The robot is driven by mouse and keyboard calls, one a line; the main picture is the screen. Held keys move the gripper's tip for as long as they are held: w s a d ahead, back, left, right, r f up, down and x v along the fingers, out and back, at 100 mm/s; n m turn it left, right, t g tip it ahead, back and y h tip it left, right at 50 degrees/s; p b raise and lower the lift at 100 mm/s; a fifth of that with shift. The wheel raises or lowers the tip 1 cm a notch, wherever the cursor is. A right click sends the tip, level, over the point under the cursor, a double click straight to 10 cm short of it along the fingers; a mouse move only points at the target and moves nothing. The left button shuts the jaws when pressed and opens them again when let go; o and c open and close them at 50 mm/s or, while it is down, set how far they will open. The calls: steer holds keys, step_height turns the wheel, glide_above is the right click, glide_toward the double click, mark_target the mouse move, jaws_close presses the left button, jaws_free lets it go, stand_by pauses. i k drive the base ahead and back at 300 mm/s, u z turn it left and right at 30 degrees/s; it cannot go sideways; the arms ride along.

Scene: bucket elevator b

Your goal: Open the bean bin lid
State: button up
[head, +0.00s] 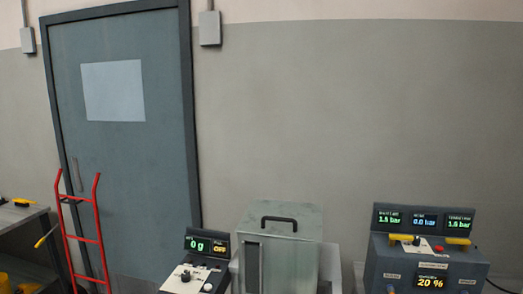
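A grey metal bin (305,268) stands at the lower middle of the head view, its lower part cut off by the frame edge. Its flat lid (300,213) lies closed on top and carries a black bar handle (279,221). A dark vertical strip (252,265) shows on its front. No label on it can be read, so I cannot confirm from writing that it is the bean bin. My gripper is not in this view.
A scale console (202,262) reading 0 g and OFF stands left of the bin. A control box (425,255) with pressure displays and yellow levers stands at right. A red hand truck (82,235) leans before the grey door (130,165). A workbench (20,215) is at far left.

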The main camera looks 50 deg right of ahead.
mark_target(265, 217)
steer(key=u, duration=0.25)
steer(key=i, duration=2.7)
steer(key=z, duration=1.7)
steer(key=i, duration=1)
steer(key=z, duration=0.9)
